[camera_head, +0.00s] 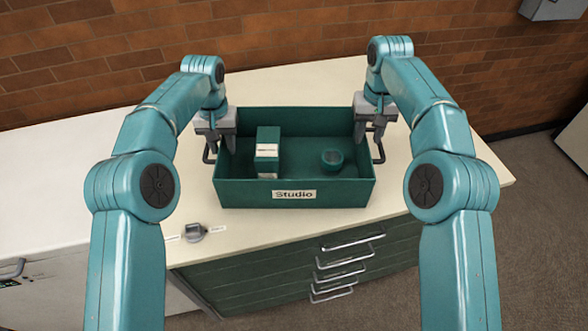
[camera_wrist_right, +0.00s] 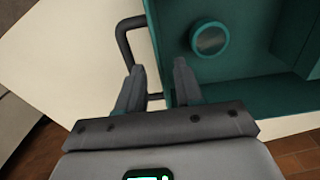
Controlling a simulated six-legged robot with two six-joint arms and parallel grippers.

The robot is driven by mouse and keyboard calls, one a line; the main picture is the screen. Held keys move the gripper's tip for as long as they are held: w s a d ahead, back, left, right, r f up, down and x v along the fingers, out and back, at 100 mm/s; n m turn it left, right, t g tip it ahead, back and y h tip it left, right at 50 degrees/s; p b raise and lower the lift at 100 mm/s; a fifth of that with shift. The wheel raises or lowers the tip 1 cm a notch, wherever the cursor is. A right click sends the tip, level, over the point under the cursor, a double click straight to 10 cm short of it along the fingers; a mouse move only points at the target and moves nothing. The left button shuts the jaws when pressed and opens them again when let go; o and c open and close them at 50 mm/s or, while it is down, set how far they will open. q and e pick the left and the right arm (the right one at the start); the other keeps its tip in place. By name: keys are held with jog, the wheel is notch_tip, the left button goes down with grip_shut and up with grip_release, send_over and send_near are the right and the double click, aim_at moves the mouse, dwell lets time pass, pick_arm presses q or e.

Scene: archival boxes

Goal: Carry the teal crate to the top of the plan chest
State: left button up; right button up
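The teal crate (camera_head: 340,193), labelled "Studio", appears to rest level on the pale top (camera_head: 440,183) of the plan chest (camera_head: 300,285). It holds a dark teal box (camera_head: 267,140) with a white label and a small round teal cup (camera_head: 332,159), also seen in the right wrist view (camera_wrist_right: 209,39). My left gripper (camera_head: 222,147) is at the crate's left side by a dark handle, fingers apart. My right gripper (camera_head: 370,143) is at the right side by the other handle (camera_head: 381,153). In the right wrist view its fingers (camera_wrist_right: 157,85) are spread around the handle's end and crate edge.
A dark grey knob-like object (camera_head: 194,232) with small white labels lies on the chest top near its front edge. A white cabinet (camera_head: 60,200) adjoins on the left. A brick wall (camera_head: 290,40) stands behind. The chest top is clear right of the crate.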

pick_arm(q)
jog(key=shift+w+f, duration=0.1)
pick_arm(e)
jog(key=shift+w+r, duration=0.1)
jog(key=shift+r, duration=0.85)
